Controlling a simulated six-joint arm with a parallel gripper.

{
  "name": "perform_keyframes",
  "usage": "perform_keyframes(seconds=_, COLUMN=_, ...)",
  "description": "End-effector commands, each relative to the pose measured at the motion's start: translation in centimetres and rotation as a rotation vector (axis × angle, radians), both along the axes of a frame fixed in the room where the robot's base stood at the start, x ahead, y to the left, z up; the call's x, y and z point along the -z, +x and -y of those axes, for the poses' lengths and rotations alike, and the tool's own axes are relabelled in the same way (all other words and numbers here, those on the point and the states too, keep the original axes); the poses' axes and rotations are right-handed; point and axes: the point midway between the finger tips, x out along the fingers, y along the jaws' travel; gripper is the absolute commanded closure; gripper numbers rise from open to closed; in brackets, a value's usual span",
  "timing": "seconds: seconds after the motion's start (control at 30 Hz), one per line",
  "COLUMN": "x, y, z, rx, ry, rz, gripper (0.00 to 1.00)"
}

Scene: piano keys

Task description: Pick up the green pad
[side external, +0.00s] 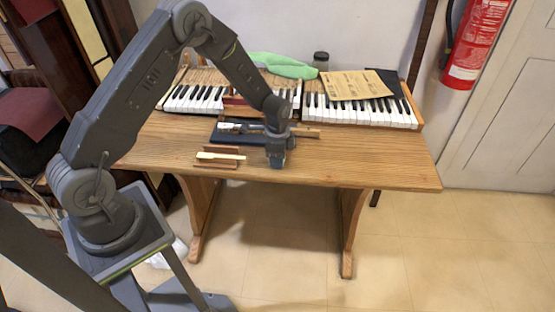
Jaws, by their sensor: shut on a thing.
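My gripper (276,160) points down over the front middle of the wooden table (370,165). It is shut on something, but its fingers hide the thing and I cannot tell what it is. I make out no small green pad for certain. A soft light green cloth (285,66) lies behind and partly over the keyboards, well behind my gripper.
Two keyboard sections, left (195,95) and right (350,112), lie along the table's back. A dark tray (222,137) with parts sits left of my gripper, and a pale key on wood (220,156) nearer the front. Brown paper (355,84) covers some keys. The table's right front is clear.

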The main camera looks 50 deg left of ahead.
Motion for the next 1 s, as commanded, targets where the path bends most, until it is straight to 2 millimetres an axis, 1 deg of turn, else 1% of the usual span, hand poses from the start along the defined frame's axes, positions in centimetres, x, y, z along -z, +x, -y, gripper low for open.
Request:
perform_keyframes(seconds=0.07, x=0.0, y=0.0, z=0.0, rx=0.000, ry=0.000, rz=0.000, gripper=0.87)
perform_keyframes(seconds=0.27, x=0.0, y=0.0, z=0.0, rx=0.000, ry=0.000, rz=0.000, gripper=0.87)
perform_keyframes(seconds=0.4, x=-0.5, y=0.0, z=0.0, rx=0.000, ry=0.000, rz=0.001, gripper=0.87)
perform_keyframes(seconds=0.47, x=-1.0, y=0.1, z=0.0, rx=0.000, ry=0.001, rz=0.002, gripper=0.87)
perform_keyframes(seconds=0.57, x=-2.2, y=0.1, z=0.0, rx=0.000, ry=0.001, rz=0.004, gripper=0.87)
perform_keyframes(seconds=0.67, x=-4.2, y=0.1, z=0.0, rx=0.000, ry=0.001, rz=0.005, gripper=0.87)
perform_keyframes(seconds=1.0, x=-8.6, y=-4.3, z=-6.1, rx=-0.007, ry=0.001, rz=0.003, gripper=0.87)
